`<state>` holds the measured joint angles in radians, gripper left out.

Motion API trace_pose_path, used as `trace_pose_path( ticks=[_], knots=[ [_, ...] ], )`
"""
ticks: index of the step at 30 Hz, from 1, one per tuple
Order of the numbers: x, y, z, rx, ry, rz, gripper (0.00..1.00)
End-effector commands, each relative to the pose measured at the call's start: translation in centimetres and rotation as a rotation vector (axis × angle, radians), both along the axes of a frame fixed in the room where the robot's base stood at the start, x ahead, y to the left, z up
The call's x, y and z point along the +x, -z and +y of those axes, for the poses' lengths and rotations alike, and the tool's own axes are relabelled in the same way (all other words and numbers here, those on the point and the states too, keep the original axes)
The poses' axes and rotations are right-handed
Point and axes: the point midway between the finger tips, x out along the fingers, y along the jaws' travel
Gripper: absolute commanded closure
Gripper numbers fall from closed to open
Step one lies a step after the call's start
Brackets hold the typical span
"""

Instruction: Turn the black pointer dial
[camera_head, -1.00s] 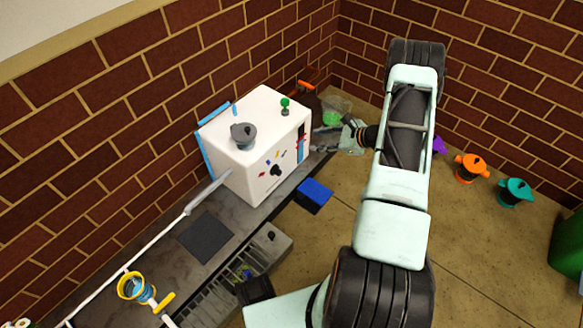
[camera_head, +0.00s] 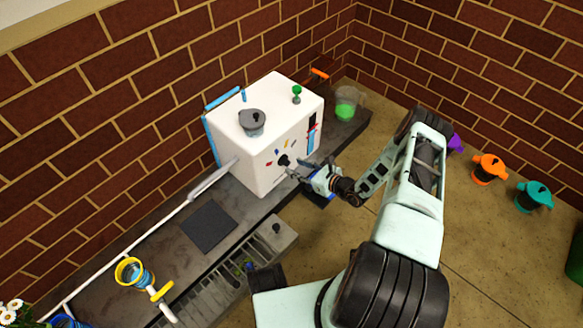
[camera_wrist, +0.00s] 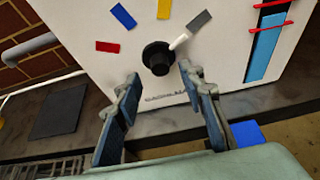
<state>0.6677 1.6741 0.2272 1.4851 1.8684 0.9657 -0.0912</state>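The black pointer dial (camera_wrist: 158,57) is on the front face of the white box (camera_head: 252,167). In the wrist view its white pointer mark (camera_wrist: 180,41) points up and right, toward the grey patch (camera_wrist: 199,20). Red, blue, yellow and grey patches surround the dial. The dial also shows in the head view (camera_head: 284,160). My gripper (camera_wrist: 168,85) is open, its two fingers apart, just short of the dial and a little below it in the wrist view. Nothing is between the fingers. In the head view my gripper (camera_head: 297,173) is close to the box front.
A grey lidded pot (camera_head: 252,122) and a green knob (camera_head: 297,93) are on the box top. A beaker of green liquid (camera_head: 346,105) stands behind it. A dark mat (camera_head: 207,227) lies on the counter. Orange (camera_head: 488,169) and teal (camera_head: 534,196) pots are at right.

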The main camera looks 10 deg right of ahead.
Motion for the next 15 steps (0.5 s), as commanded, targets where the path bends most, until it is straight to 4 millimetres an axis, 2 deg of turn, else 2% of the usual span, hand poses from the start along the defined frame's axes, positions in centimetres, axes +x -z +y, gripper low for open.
trace_pose_path(
  ticks=[1, 6, 15],
  knots=[
    [0.7, 0.6, 0.5, -0.001, -0.002, -0.002, 0.63],
    [2.2, 1.2, 1.6, -0.001, -0.002, -0.002, 0.63],
    [2.7, 1.3, 1.9, 0.000, 0.000, 0.000, 0.63]
  ],
)
